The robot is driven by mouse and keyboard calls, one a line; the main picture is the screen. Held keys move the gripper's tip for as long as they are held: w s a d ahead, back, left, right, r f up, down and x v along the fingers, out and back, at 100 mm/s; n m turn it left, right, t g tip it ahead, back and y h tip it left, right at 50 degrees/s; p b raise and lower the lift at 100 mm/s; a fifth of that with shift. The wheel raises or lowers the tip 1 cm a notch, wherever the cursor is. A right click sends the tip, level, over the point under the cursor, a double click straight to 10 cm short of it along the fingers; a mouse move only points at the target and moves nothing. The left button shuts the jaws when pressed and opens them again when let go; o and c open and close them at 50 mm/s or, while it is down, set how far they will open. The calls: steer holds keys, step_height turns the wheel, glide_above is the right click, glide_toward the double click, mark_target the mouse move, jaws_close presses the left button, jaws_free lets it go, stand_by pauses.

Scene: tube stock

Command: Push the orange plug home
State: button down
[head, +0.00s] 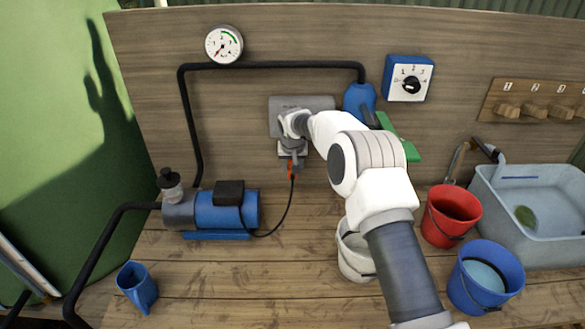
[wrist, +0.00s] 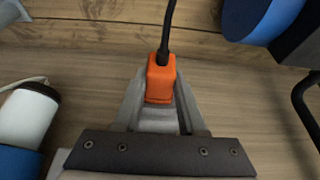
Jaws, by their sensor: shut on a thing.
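The orange plug (head: 291,168) is in front of the wooden back wall, below a grey box (head: 320,102) that my wrist partly covers. A black cord (head: 288,207) hangs from the plug. In the wrist view the plug (wrist: 160,80) sits between the two grey fingers, its cord running up out of the picture. My gripper (wrist: 160,100) is shut on the plug; in the head view my gripper (head: 292,160) points downward at it. The socket is not clearly seen, and I cannot tell whether the plug touches it.
A blue pump (head: 225,210) joined to the cord stands on the bench to the left. A white bucket (head: 352,262), a red bucket (head: 452,215), a blue bucket (head: 510,265) and a sink (head: 545,250) are to the right.

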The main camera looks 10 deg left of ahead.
steer(key=shift+c, duration=2.1)
jaws_free()
steer(key=b+v, duration=0.2)
steer(key=v, duration=1.5)
steer(key=shift+r, duration=0.25)
steer(key=shift+s, duration=0.1)
